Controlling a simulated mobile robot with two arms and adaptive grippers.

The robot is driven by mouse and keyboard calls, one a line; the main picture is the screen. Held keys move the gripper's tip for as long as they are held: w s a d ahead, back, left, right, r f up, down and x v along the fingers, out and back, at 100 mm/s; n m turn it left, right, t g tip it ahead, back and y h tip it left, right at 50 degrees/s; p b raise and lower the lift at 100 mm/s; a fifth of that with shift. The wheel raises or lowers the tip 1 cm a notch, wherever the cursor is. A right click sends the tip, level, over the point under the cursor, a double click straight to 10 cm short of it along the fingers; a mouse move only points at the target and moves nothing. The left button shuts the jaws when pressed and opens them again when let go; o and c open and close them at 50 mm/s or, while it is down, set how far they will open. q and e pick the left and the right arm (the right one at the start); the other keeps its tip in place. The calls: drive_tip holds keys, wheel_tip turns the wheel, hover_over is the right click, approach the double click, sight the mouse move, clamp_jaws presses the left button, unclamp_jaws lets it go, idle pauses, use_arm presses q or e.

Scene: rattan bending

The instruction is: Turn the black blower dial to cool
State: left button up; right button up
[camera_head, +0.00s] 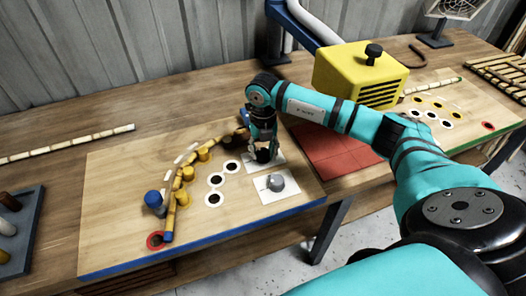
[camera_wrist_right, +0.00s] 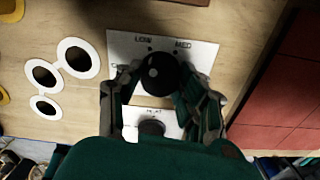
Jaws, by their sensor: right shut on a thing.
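The black dial (camera_wrist_right: 160,72) stands on a white panel (camera_wrist_right: 205,50) in the wrist view. The panel shows the words LOW and MED above the dial; a label at the left edge is partly hidden by a finger. In the head view the dial (camera_head: 263,156) shows just under my fingers. My right gripper (camera_head: 262,148) reaches down over it from above. In the wrist view its fingers (camera_wrist_right: 162,78) are on both sides of the dial, shut on it. The dial's pointer direction cannot be made out. My left gripper is not in view.
A grey dial (camera_head: 276,182) on a second white plate sits just in front. A curved rattan strip (camera_head: 180,180) among yellow pegs and white rings with black centres (camera_head: 214,199) lie to the left. A red tiled pad (camera_head: 335,150) and a yellow blower box (camera_head: 350,70) are to the right.

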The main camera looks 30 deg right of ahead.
sight(263, 151)
drive_tip(key=n+b, duration=0.3)
drive_tip(key=n, duration=0.3)
drive_tip(key=shift+b, duration=0.4)
drive_tip(key=n+b, duration=0.2)
drive_tip(key=n, duration=0.2)
drive_tip(key=shift+n, duration=0.4)
drive_tip(key=shift+r, duration=0.1)
drive_tip(key=o, duration=1.1)
drive_tip(key=shift+o, duration=0.2)
wheel_tip(263, 151, up, 12)
